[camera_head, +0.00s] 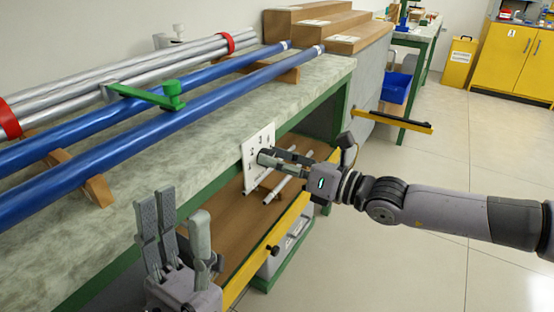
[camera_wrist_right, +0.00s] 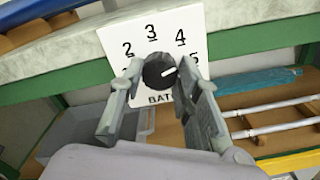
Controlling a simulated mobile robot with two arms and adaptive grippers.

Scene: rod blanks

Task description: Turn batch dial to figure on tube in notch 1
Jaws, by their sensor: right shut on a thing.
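The batch dial (camera_wrist_right: 160,70) is a black knob on a white panel (camera_wrist_right: 112,40) with figures 2, 3 and 4 legible around it; lower figures are partly hidden by my fingers. Its white mark points right and slightly up, below the 4. The panel (camera_head: 250,150) hangs at the bench's front edge. My right gripper (camera_wrist_right: 158,88) is shut on the dial, one finger each side. Two blue tubes (camera_head: 170,135) (camera_head: 120,128) lie along the bench on wooden notched rests (camera_head: 97,190). Their white end labels are too small to read. My left gripper (camera_head: 178,225) is open and empty, low in front of the bench.
Grey tubes (camera_head: 110,78) with red bands lie behind the blue ones. A green lever (camera_head: 150,95) sits above the tubes. Below the panel is an open brown drawer (camera_head: 230,225) with a yellow front and pale rods. Wooden blocks (camera_head: 340,35) stand at the bench's far end. Floor at right is clear.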

